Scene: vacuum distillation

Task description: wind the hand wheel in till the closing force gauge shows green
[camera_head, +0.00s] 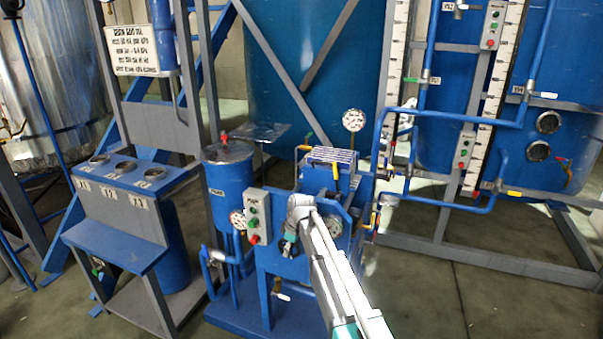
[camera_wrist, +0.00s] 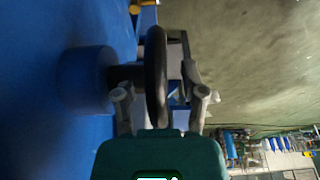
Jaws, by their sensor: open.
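In the wrist view a dark hand wheel (camera_wrist: 156,75) stands edge-on, on a shaft from a round blue hub. My gripper (camera_wrist: 162,93) is open, with one finger on each side of the wheel's rim. I see gaps between the fingers and the rim. In the head view my arm reaches the blue machine (camera_head: 290,267), and its end hides most of the wheel. One round white gauge (camera_head: 353,120) stands above the machine and another gauge (camera_head: 238,218) sits at its left. I cannot tell which shows closing force, and their readings are too small to read.
A control box (camera_head: 258,216) with green and red buttons is left of my arm's end. A blue bench (camera_head: 125,200) stands further left. Blue pipes (camera_head: 450,205) and a grey frame (camera_head: 480,264) lie to the right. The floor (camera_head: 470,310) at front right is clear.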

